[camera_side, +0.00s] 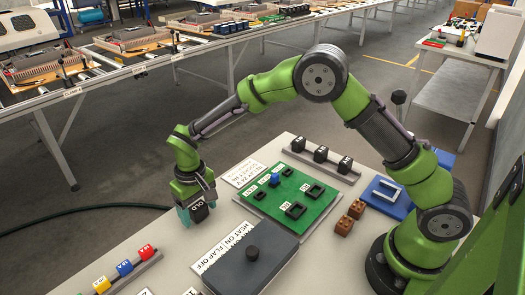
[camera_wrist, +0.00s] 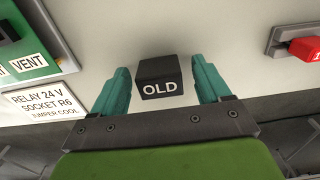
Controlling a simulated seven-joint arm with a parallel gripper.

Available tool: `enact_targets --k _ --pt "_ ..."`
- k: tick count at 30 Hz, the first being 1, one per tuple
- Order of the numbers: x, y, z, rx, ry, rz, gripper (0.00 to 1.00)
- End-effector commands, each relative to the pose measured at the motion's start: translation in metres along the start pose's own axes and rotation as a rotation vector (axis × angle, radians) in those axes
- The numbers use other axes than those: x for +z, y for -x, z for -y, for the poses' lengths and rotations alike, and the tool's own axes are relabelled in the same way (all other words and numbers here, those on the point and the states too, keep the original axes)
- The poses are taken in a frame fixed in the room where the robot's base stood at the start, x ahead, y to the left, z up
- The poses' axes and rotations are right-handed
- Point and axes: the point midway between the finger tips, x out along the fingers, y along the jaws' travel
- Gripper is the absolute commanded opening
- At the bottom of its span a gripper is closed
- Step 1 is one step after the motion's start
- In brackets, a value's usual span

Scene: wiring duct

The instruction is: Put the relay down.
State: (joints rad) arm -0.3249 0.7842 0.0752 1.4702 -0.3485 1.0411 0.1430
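The relay is a black block marked "OLD" (camera_side: 199,212), near the table's edge in the side view. In the wrist view the relay (camera_wrist: 159,78) sits between the two teal fingers of my gripper (camera_wrist: 162,85). A narrow strip of pale surface shows between the relay and each finger, so the fingers look open around it and apart from it. In the side view my gripper (camera_side: 197,208) is low over the table, around the relay. The relay's underside is hidden, so I cannot tell for certain whether it rests on the table.
A green board (camera_side: 296,194) with sockets lies right of my gripper. A dark box (camera_side: 251,259) with a knob and a "HEAT ON FLAP OFF" label stands in front. A rail with coloured blocks (camera_side: 124,267) is at front left. Black blocks (camera_side: 320,154) stand behind the board.

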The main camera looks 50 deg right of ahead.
Motion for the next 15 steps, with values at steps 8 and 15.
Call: enact_targets --k 8,15 --pt "-0.001 0.007 0.000 -0.001 -0.001 -0.002 0.76" --pt "-0.002 0.051 0.001 -0.002 0.000 -0.007 0.76"
